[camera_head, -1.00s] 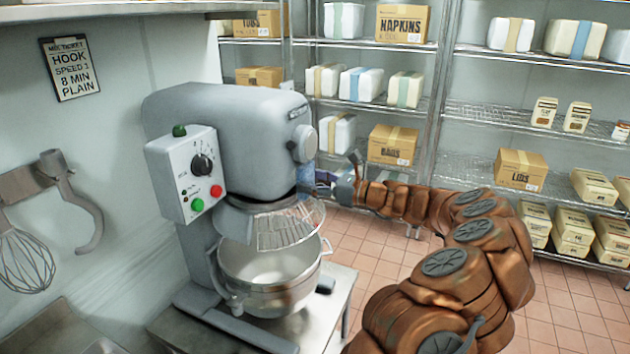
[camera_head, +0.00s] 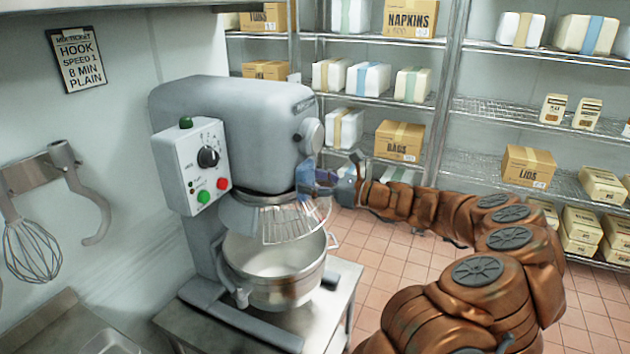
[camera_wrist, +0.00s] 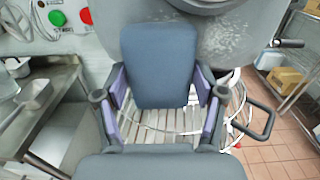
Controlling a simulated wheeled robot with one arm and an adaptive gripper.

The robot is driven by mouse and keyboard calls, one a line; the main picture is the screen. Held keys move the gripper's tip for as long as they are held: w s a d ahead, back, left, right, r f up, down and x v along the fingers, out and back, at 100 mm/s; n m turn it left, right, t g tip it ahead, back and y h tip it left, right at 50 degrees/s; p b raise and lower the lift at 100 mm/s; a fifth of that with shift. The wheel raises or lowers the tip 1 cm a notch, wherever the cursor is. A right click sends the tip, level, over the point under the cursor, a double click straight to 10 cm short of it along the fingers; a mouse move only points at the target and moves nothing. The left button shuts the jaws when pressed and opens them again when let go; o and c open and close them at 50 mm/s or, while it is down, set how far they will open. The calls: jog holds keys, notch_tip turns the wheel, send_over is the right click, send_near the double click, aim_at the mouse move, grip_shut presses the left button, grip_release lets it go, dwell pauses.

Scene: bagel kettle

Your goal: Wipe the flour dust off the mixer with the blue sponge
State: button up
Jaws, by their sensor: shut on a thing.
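The grey mixer (camera_head: 240,110) stands at the centre left in the head view, with its control panel facing me. My gripper (camera_head: 320,183) is at the front underside of the mixer head, above the bowl guard. It is shut on the blue sponge (camera_wrist: 160,65), which shows as a blue-grey slab between the purple finger pads in the wrist view. In the head view the sponge (camera_head: 304,176) is close against the mixer head; I cannot tell if it touches. White flour dust (camera_wrist: 218,38) speckles the grey mixer surface just beyond and right of the sponge.
A steel bowl (camera_head: 262,262) and wire guard (camera_head: 290,222) sit below the mixer head. The mixer stands on a steel table (camera_head: 335,300). Wire shelves with boxes (camera_head: 400,140) line the back. A whisk (camera_head: 32,250) and hook hang on the left wall. Tiled floor is open at right.

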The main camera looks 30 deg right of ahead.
jog(key=shift+s+a, duration=0.2)
jog(key=shift+a, duration=0.2)
jog(key=shift+w+d+p, duration=0.3)
jog(key=shift+d+p, duration=0.05)
jog(key=shift+d, duration=0.15)
jog(key=shift+w+d+p, duration=0.25)
jog(key=shift+d+p, duration=0.05)
jog(key=shift+d, duration=0.2)
jog(key=shift+d, duration=0.1)
jog(key=w+d+p, duration=0.2)
jog(key=w+d, duration=0.1)
jog(key=d, duration=0.2)
jog(key=shift+w+p, duration=0.2)
jog(key=shift+p, duration=0.2)
jog(key=shift+d, duration=0.15)
jog(key=p+v, duration=0.1)
jog(key=v, duration=0.7)
dwell(0.6)
dwell(0.5)
